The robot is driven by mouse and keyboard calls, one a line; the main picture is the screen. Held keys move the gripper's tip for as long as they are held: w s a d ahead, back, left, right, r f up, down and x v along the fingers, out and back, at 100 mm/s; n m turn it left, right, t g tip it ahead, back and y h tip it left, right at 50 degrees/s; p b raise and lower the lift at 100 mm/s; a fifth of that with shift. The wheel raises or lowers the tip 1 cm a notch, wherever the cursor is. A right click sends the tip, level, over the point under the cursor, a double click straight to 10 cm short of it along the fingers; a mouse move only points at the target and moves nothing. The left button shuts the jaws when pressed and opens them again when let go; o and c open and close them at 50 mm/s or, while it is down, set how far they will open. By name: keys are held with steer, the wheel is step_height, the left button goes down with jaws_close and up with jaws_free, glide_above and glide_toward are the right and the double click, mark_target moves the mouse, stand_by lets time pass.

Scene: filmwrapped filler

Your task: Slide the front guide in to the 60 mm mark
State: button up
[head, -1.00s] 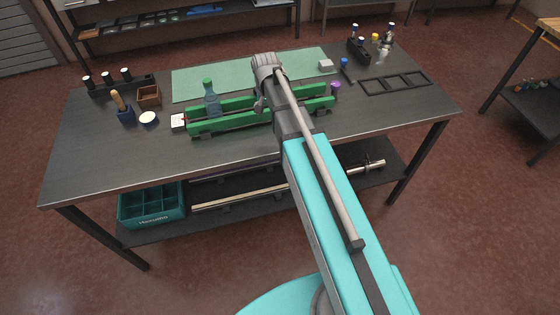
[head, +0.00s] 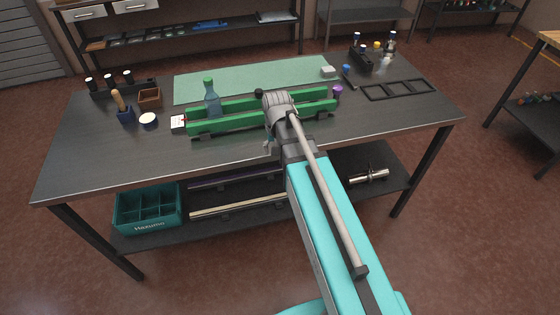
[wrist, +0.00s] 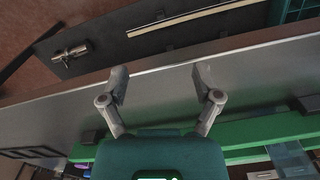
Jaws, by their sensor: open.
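The front guide (head: 225,124) is a long green rail near the bench's front edge. A second green rail (head: 240,104) runs behind it. A blue bottle with a green cap (head: 212,100) stands between the rails. My gripper (head: 268,138) is on the near side of the front guide, low over the bench; my wrist hides part of both rails. In the wrist view my gripper (wrist: 159,75) is open and empty, its fingers apart over bare bench top. There the front guide (wrist: 265,130) lies behind the fingers, apart from them. I cannot read the 60 mm mark.
A white card with a red mark (head: 178,122) sits at the rails' left end, a purple knob (head: 337,90) at the right. A green mat (head: 230,82) lies behind. A black frame (head: 397,89) lies at right. The bench's front strip is clear.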

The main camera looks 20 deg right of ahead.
steer(key=shift+s+f, duration=0.5)
steer(key=shift+s, duration=0.3)
